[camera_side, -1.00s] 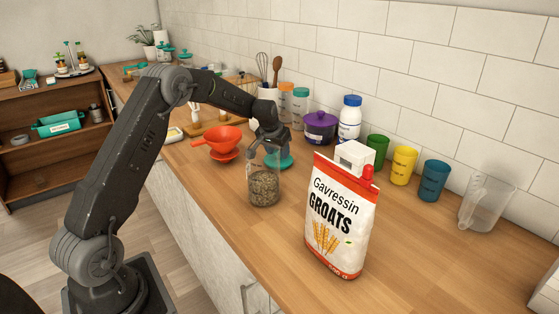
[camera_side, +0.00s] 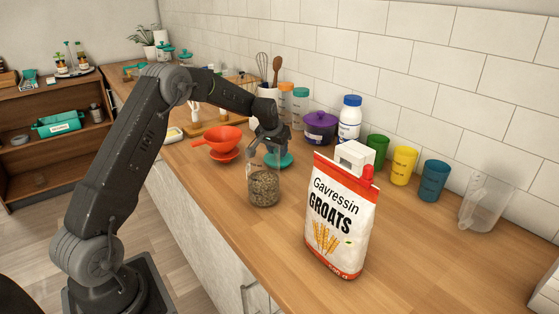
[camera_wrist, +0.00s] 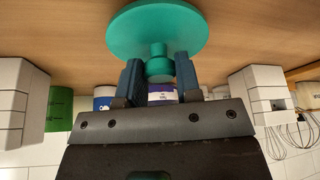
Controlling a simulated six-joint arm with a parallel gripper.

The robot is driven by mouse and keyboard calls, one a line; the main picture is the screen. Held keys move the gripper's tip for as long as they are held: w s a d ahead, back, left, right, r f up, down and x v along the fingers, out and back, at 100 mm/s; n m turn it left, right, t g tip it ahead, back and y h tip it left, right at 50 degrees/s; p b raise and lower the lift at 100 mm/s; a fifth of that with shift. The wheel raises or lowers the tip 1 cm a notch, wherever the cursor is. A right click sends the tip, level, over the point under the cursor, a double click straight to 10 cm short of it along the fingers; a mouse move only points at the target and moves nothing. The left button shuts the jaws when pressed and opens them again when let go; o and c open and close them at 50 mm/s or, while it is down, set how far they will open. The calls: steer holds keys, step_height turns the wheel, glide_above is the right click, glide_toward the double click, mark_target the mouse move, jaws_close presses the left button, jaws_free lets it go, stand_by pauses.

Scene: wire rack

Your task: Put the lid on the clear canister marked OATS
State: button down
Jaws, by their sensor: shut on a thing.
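The clear canister (camera_side: 264,188) stands upright and open on the counter, partly filled with oat-coloured flakes; I cannot read any marking on it. In the side view my gripper (camera_side: 270,143) is above the lid. I cannot tell whether the lid touches the counter.
A Groats bag (camera_side: 340,215) with a white clip stands in front right. A purple pot (camera_side: 320,126), a white bottle (camera_side: 349,120), coloured cups (camera_side: 403,165) and a clear jug (camera_side: 484,205) line the wall.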

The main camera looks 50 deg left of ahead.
steer(key=shift+r, duration=0.25)
steer(key=shift+r, duration=0.4)
steer(key=shift+r, duration=0.15)
steer(key=shift+r, duration=2.5)
